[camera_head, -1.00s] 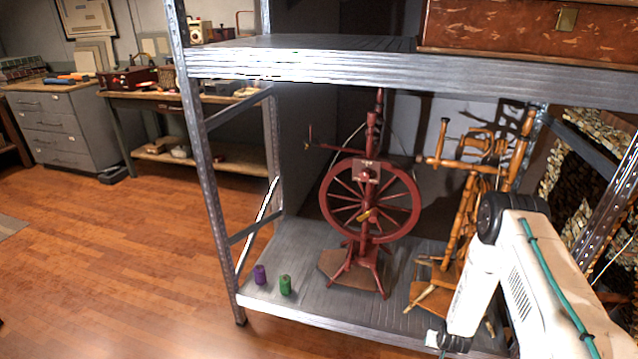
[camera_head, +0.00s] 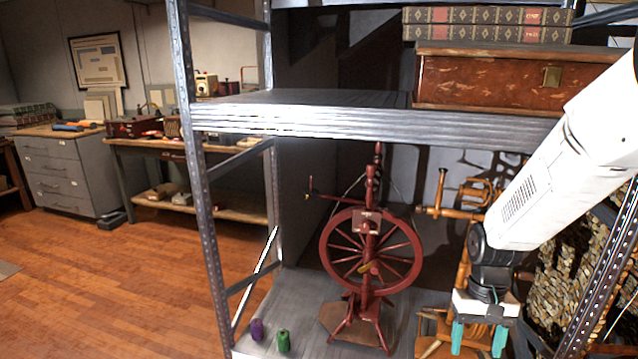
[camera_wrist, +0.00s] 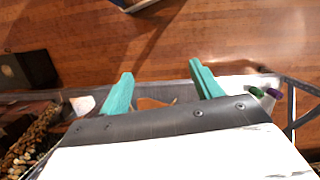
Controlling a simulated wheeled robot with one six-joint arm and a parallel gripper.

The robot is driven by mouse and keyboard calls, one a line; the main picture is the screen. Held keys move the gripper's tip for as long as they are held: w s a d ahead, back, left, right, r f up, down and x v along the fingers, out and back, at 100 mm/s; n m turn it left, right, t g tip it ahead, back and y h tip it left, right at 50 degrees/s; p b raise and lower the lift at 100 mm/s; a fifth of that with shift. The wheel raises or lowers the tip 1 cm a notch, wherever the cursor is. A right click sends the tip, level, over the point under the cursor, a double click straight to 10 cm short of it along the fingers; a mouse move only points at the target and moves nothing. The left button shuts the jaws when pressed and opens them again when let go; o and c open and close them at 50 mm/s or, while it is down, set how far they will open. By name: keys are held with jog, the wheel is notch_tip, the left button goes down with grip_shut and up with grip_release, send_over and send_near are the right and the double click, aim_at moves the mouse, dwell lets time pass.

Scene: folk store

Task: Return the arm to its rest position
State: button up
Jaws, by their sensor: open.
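My gripper (camera_head: 479,338) is at the lower right of the head view, at the end of my white arm. Its two teal fingers point down and stand apart with nothing between them. In the wrist view my gripper (camera_wrist: 158,90) also shows open and empty, with the wooden floor and the shelf edge beyond it. In the head view it overlaps the wooden spinning wheel on the lower shelf; whether it touches anything there I cannot tell.
A metal rack's lower shelf (camera_head: 300,300) holds a red spinning wheel (camera_head: 368,250), a wooden spinning wheel (camera_head: 462,214), a purple spool (camera_head: 257,329) and a green spool (camera_head: 284,341). A wooden chest (camera_head: 480,80) and books (camera_head: 490,24) are above. Open floor (camera_head: 130,270) lies left.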

jog(key=s+a+r+n+t, duration=0.1)
jog(key=s+a+r+t, duration=0.1)
jog(key=s+r, duration=0.7)
jog(key=s+a+r+t, duration=0.2)
jog(key=s+r, duration=0.8)
jog(key=r, duration=0.1)
jog(key=shift+s+a+r+n, duration=0.15)
jog(key=shift+a+r+n, duration=0.05)
jog(key=shift+a+n, duration=0.2)
